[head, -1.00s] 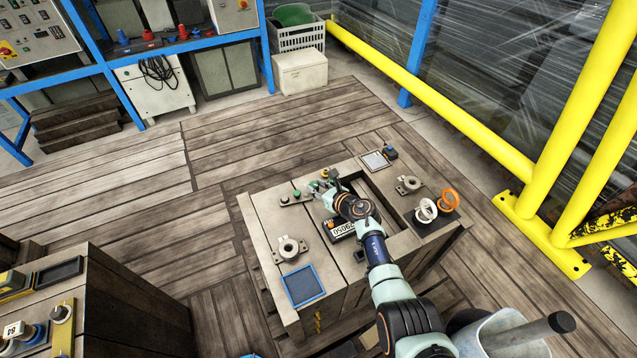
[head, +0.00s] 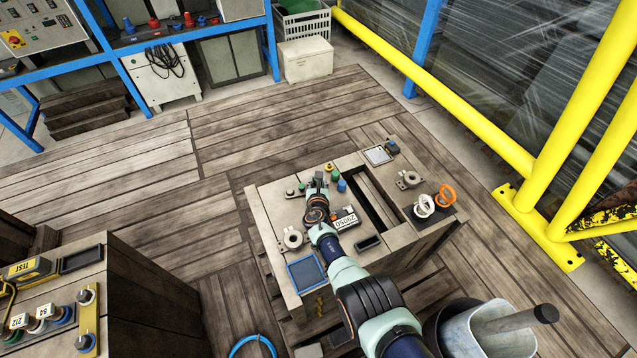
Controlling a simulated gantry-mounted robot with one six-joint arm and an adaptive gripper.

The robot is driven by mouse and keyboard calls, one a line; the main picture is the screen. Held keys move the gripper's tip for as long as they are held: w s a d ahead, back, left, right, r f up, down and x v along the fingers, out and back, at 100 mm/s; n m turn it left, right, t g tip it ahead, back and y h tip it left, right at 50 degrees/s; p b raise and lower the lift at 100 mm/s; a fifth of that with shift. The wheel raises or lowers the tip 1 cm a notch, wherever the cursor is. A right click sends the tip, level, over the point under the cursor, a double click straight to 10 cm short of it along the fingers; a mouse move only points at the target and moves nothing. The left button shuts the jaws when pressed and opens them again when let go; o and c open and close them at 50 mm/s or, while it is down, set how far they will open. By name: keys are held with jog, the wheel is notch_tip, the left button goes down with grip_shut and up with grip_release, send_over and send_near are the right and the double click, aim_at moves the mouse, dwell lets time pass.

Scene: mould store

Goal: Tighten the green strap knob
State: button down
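A small green knob (head: 301,186) sits on a short light bar at the back left of the mould block's top (head: 268,215). A larger green knob (head: 334,176) stands just right of my gripper. I cannot tell which of the two is the strap knob. My gripper (head: 319,176) is low over the block's back edge, between the two green knobs. Its fingers point away from the camera. They are too small and partly covered by my wrist to show whether they are open or hold anything.
A yellow knob (head: 329,167) and a blue knob (head: 342,186) stand close to the gripper's right. A number plate (head: 345,221), a long slot and a blue-framed tray (head: 305,273) are nearer. White and orange rings (head: 446,195) stand at the right.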

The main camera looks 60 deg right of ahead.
jog(key=shift+f, duration=0.1)
dwell(0.3)
jog(key=c, duration=0.8)
grip_release()
jog(key=shift+s+a+r, duration=0.25)
jog(key=shift+a, duration=0.15)
jog(key=s+a, duration=0.1)
jog(key=a, duration=0.2)
jog(key=s+a, duration=0.2)
jog(key=a, duration=0.2)
jog(key=s+a, duration=0.2)
jog(key=a, duration=0.2)
jog(key=shift+s, duration=0.2)
jog(key=shift+w+r, duration=0.1)
jog(key=shift+r, duration=0.05)
